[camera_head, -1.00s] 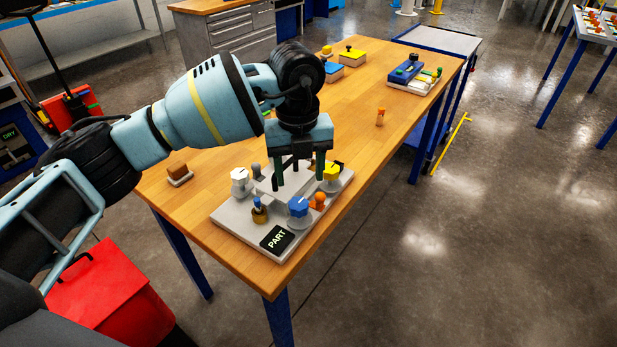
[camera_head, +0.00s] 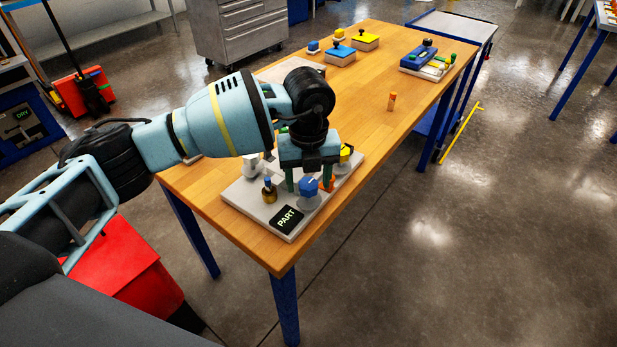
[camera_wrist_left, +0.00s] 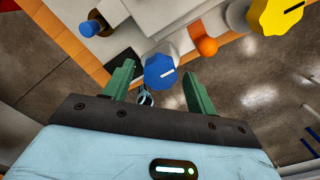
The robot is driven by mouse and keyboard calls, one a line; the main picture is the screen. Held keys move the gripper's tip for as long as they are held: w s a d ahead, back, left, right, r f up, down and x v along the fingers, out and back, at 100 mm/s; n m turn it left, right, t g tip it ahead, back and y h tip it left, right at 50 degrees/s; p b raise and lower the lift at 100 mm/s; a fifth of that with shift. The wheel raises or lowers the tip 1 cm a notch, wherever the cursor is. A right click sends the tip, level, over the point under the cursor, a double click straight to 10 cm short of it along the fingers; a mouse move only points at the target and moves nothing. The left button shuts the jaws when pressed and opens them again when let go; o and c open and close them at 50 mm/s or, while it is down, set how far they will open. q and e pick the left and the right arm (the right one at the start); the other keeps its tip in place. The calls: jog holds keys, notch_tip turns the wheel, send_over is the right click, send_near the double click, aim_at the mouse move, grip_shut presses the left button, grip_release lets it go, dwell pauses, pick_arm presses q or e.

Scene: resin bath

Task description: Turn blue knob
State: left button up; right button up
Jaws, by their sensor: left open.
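The blue knob (camera_head: 309,187) has a white pointer line and sits on a grey base near the front of the light panel (camera_head: 245,198), by the black PART label (camera_head: 288,218). My left gripper (camera_head: 308,180) is open and points down over the panel, its green fingers on either side of the knob. In the left wrist view the blue knob (camera_wrist_left: 160,72) shows between the fingertips (camera_wrist_left: 157,73), with a gap on both sides. I cannot tell how far the tips reach down beside it. My right gripper is not in view.

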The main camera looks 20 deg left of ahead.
pick_arm(q)
jog(key=shift+c, duration=0.4)
jog(key=c, duration=0.9)
